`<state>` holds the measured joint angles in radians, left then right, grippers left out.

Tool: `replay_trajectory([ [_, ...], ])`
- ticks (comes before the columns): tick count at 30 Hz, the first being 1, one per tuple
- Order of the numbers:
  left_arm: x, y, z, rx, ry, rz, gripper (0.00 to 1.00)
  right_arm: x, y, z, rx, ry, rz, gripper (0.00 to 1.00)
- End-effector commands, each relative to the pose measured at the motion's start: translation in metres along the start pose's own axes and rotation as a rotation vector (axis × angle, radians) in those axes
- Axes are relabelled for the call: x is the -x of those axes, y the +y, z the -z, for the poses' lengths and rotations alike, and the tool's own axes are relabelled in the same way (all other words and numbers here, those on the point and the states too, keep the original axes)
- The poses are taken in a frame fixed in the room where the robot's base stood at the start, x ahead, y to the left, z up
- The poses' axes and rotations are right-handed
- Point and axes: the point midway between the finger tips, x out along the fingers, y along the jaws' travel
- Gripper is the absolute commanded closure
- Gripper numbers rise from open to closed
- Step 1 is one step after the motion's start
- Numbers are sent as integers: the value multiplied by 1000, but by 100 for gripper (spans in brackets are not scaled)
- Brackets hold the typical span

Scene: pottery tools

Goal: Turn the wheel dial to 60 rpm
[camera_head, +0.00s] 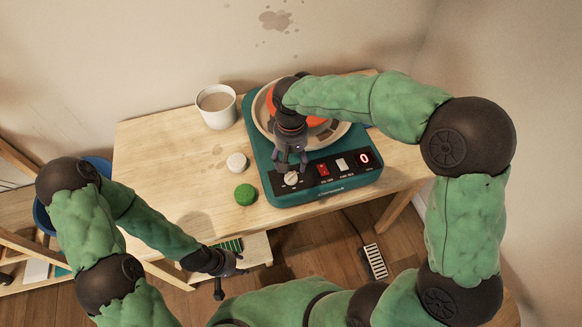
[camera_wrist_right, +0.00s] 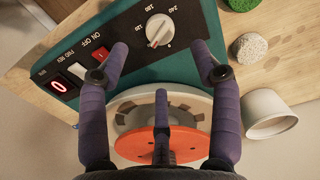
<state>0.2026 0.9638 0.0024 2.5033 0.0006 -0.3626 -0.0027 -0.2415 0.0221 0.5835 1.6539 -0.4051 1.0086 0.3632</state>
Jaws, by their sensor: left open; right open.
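The pottery wheel (camera_head: 350,190) is a teal machine on the table, with a black front panel. Its white dial (camera_head: 291,178) sits at the panel's left; it also shows in the right wrist view (camera_wrist_right: 159,30), with numbers around it. The red display (camera_head: 365,158) reads 0. My right gripper (camera_head: 290,166) is open just over the dial; in its wrist view the fingers (camera_wrist_right: 160,60) are spread, with the dial beyond the fingertips and between them. I cannot tell if they touch it. My left gripper (camera_head: 228,275) is open and empty, low in front of the table.
A red switch (camera_head: 323,169) and a white switch (camera_head: 342,164) sit right of the dial. An orange disc (camera_wrist_right: 150,146) lies on the wheel head.

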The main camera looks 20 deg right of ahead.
Motion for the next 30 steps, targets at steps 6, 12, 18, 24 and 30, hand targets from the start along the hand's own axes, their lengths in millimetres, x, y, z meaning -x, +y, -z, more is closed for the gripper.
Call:
replay_trajectory([
  [6,0,0,0,0,0,0,53,30,0,0,-1,2,1,36],
  [12,0,0,0,0,0,0,53,37,0,0,-1,0,0,36],
  [18,0,0,0,0,0,0,53,37,0,0,-1,-1,0,36],
  [24,0,0,0,0,0,0,53,37,0,0,-1,-1,0,36],
  [30,0,0,0,0,0,0,53,37,0,0,-1,-1,0,36],
])
